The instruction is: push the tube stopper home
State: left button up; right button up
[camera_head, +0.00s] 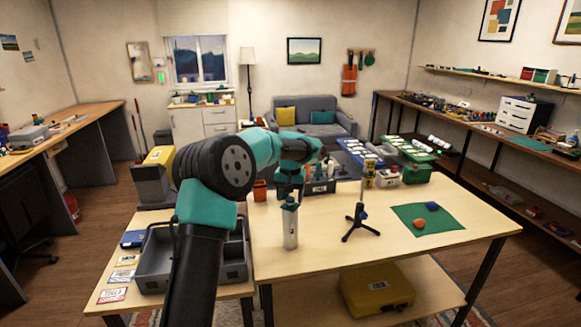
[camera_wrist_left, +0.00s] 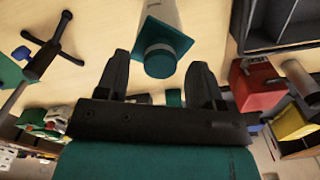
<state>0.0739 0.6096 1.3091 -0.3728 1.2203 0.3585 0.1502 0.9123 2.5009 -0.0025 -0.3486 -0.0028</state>
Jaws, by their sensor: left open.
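A pale upright tube (camera_head: 290,228) stands on the light wooden table near its middle. A teal stopper (camera_wrist_left: 160,58) with a square flange sits at the tube's end in the left wrist view. I cannot tell how deep it sits. My left gripper (camera_head: 288,188) points down just above the tube's top in the head view. In the left wrist view its two dark fingers are apart, with the stopper showing between and beyond their tips. Nothing is held between them. My right gripper is in neither view.
A black tripod stand (camera_head: 358,222) with a blue knob is right of the tube. A green mat (camera_head: 440,222) bears an orange and a blue item. A grey tray (camera_head: 233,262) lies left. Bins (camera_head: 418,171) line the back. The front table area is clear.

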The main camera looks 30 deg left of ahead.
pick_arm(q)
notch_tip(320, 180, up, 16)
dwell(0.5)
dwell(0.3)
